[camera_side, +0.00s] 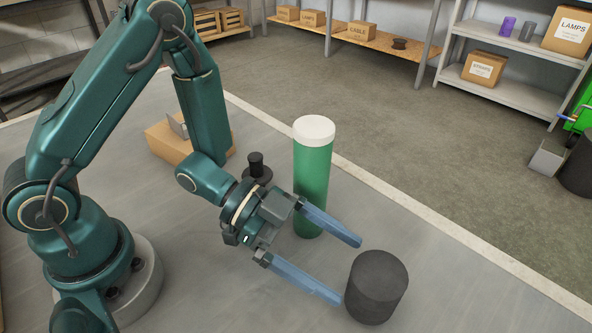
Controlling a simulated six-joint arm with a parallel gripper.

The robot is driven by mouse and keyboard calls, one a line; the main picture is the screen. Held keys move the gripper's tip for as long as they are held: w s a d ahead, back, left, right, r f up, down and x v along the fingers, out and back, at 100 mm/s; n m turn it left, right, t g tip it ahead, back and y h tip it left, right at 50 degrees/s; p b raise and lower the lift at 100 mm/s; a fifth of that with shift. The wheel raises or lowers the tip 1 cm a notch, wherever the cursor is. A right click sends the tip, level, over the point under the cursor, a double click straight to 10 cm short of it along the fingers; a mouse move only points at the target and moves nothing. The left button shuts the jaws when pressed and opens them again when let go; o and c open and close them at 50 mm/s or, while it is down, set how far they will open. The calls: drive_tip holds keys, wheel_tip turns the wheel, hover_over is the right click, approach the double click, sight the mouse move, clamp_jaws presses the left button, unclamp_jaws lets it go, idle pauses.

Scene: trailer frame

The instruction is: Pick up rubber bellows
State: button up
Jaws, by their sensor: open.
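A dark grey-black cylinder (376,289), which looks like the rubber bellows, stands upright on the grey work surface at the lower right. My gripper (350,272) is open, with its two long bluish fingers pointing right and slightly down toward the cylinder. The fingertips end close to its left side. The nearer fingertip appears to overlap or almost meet the cylinder's lower left edge; I cannot tell whether they touch. Nothing is between the fingers.
A green tube with a white cap (312,180) stands upright just behind the farther finger. A small black flanged part (256,168) sits behind my wrist. A cardboard box (170,142) is farther back left. The surface right of the tube is clear up to its pale edge (440,222).

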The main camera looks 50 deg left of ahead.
sight(393, 295)
drive_tip(key=x, duration=0.9)
drive_tip(key=shift+d, duration=0.25)
drive_tip(key=c, duration=1.2)
drive_tip(key=shift+o, duration=0.2)
drive_tip(key=shift+r, duration=0.25)
